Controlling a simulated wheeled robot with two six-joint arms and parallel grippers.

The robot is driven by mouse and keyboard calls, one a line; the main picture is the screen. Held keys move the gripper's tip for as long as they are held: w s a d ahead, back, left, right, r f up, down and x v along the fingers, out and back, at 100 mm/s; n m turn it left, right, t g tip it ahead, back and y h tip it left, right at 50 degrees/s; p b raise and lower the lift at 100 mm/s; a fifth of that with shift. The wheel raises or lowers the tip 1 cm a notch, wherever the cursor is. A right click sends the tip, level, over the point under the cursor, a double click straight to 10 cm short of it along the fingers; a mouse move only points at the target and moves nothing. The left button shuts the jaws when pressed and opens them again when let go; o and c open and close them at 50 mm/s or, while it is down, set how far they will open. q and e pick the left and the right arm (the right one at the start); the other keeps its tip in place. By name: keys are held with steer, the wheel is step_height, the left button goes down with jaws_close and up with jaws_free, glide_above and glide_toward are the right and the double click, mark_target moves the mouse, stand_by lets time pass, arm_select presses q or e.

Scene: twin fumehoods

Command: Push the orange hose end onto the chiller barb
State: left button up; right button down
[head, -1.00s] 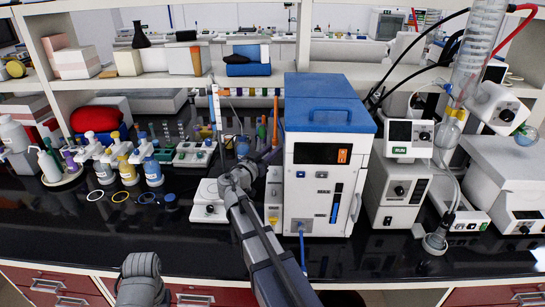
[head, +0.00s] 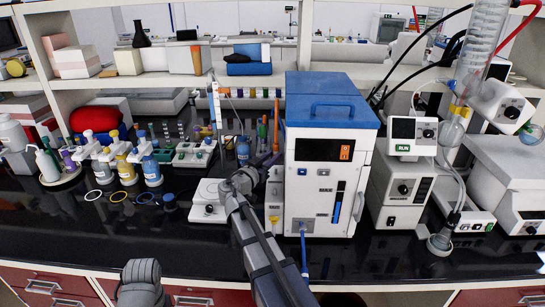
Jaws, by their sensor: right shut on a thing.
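The chiller (head: 322,165) is a white box with a blue lid, standing right of centre on the black bench. My right gripper (head: 274,160) is at its left side, close to the casing, pointing up and to the right. It is shut on what looks like the orange hose end (head: 276,128), an upright orange piece rising just above the fingers. The fingers are small and dark, and hide the part they hold. I cannot make out the orange hose's barb; a blue hose (head: 304,250) hangs from the chiller's lower front. My left gripper is out of view.
A white balance-like device (head: 207,205) stands left of my right wrist. Pump bottles (head: 127,165) and coloured rings (head: 118,197) are further left. White instruments (head: 402,190) crowd the chiller's right side. The front bench strip at left is clear.

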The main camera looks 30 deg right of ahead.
mark_target(272, 177)
steer(key=shift+f+b, duration=1.05)
steer(key=shift+f, duration=0.35)
steer(key=shift+f+b, duration=1.55)
steer(key=c, duration=0.6)
jaws_free()
steer(key=shift+v, duration=3.95)
steer(key=shift+a, duration=0.1)
